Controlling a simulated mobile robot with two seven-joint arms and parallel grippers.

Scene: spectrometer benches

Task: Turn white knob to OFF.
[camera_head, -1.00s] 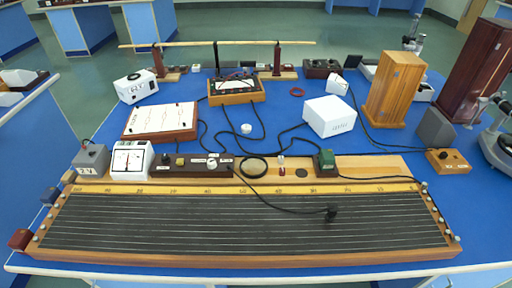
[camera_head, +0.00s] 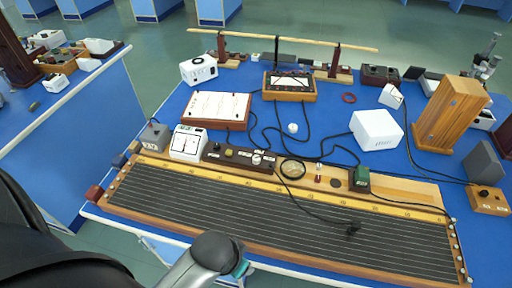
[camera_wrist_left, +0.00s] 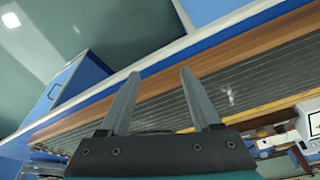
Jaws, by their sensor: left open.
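A white knob (camera_head: 257,158) sits on the dark brown control strip (camera_head: 226,155) along the back edge of the long ribbed board (camera_head: 290,222). Small labels line the strip, but they are too small to read. My left arm enters the head view from the bottom left, its end at the board's front edge, well short of the knob. In the left wrist view my left gripper (camera_wrist_left: 161,73) is open and empty, its two fingers apart over the board's front edge. The knob cannot be made out in the wrist view. My right gripper is not visible.
Black cables (camera_head: 322,160) run behind the strip and across the board. A white box (camera_head: 377,130) stands farther back.

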